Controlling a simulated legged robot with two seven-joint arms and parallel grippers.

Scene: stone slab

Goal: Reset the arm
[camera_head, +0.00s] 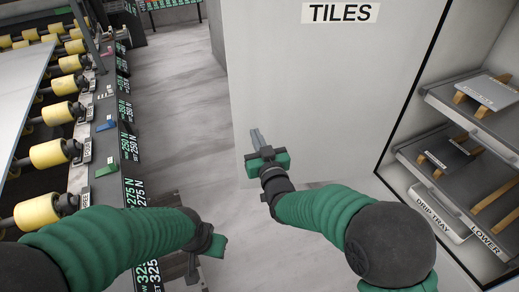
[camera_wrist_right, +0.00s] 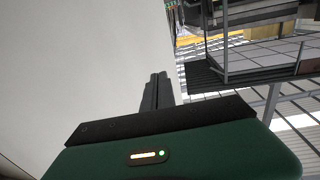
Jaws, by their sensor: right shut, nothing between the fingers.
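My right arm has a green sleeve and comes in from the lower right in the head view. Its gripper (camera_head: 257,138) points away from me in front of the pale wall of the tiles cabinet. The grey fingers are together with nothing between them. In the right wrist view the shut fingers (camera_wrist_right: 157,91) stand up beyond the green gripper body. My left arm comes in from the lower left. Only the green end of the left gripper (camera_head: 218,243) shows, and its fingers cannot be made out.
A roller conveyor (camera_head: 102,130) with yellow rollers (camera_head: 60,112) and a pale slab (camera_head: 22,75) runs along the left. The tiles cabinet (camera_head: 300,85) stands ahead. At right a rack (camera_head: 430,205) has a drip tray and lower shelf. Grey floor (camera_head: 180,80) between is clear.

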